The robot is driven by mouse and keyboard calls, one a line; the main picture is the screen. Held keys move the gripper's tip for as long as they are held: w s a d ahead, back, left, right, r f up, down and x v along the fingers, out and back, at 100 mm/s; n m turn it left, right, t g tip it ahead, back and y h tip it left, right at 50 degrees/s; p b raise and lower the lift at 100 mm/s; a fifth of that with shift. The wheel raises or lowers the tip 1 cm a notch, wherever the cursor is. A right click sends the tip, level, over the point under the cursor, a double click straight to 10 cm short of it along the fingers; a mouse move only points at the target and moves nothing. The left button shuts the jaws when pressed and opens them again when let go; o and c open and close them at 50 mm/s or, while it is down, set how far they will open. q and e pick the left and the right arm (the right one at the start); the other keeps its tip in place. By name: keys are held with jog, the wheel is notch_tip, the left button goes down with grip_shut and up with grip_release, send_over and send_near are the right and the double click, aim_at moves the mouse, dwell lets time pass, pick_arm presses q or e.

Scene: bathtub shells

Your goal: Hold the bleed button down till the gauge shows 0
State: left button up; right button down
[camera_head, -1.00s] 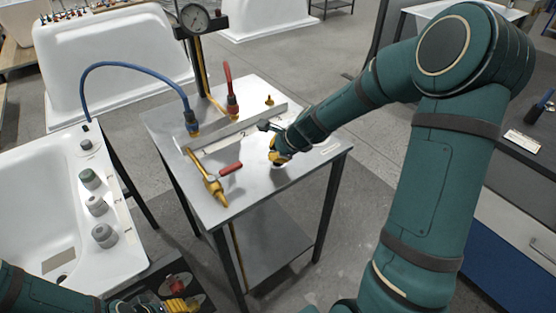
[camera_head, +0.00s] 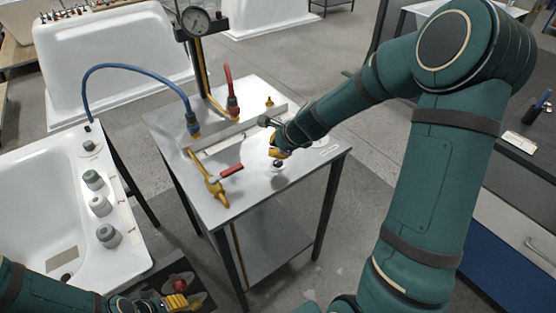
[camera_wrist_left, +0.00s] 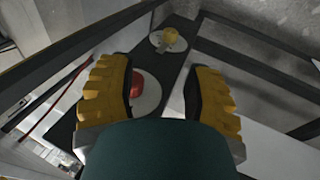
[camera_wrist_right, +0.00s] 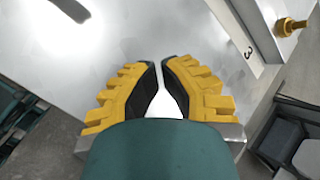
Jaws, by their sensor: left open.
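A white tub (camera_head: 40,190) with grey knobs is at the left. A yellow piece (camera_wrist_left: 171,36) sits on another disc.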

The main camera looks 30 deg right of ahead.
aim_at(276, 160)
notch_tip(276, 160, up, 5)
jog(key=p, duration=0.3)
jog(key=shift+f+p, duration=0.2)
jog(key=shift+p, duration=0.2)
